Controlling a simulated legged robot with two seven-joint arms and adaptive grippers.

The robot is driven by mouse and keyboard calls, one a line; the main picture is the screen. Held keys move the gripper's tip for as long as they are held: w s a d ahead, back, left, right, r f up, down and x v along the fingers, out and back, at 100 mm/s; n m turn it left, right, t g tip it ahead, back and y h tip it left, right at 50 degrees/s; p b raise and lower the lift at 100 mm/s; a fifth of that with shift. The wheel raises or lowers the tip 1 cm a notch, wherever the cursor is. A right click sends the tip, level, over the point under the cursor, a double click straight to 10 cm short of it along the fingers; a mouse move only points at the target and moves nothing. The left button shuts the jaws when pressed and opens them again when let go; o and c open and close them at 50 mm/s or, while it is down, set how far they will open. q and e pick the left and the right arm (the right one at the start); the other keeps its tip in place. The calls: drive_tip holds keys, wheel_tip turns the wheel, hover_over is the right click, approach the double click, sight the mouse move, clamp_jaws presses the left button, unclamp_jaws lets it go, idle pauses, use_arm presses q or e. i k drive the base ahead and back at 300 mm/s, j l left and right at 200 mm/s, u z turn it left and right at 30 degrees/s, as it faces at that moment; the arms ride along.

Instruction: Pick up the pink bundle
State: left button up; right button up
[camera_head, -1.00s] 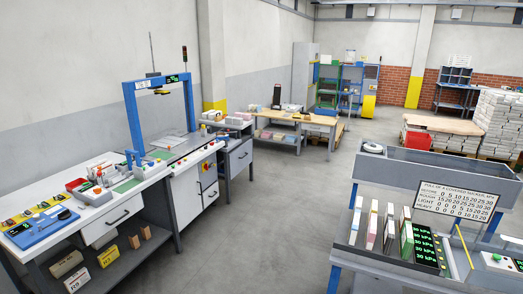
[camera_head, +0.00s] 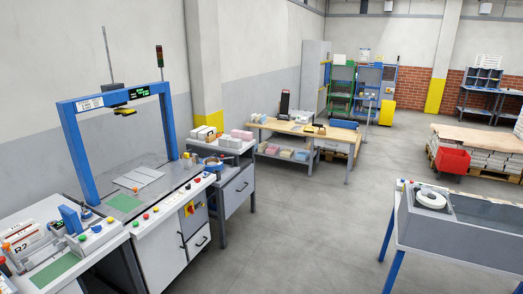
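A small pink bundle (camera_head: 242,134) lies at the back of a grey side table (camera_head: 219,151), with white bundles (camera_head: 206,133) beside it. More pinkish bundles (camera_head: 271,149) lie on the lower shelf of a wooden-topped table farther back. All of these are small and distant, so their details are hard to tell. Neither of my grippers is in view.
A blue strapping arch (camera_head: 124,98) stands on the white bench at left. A grey trough bench (camera_head: 465,231) blocks the right front. A red bin (camera_head: 452,160) stands beside a pallet. The grey floor (camera_head: 300,235) between the benches is clear.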

sight(244, 135)
drive_tip(key=i, duration=2.4)
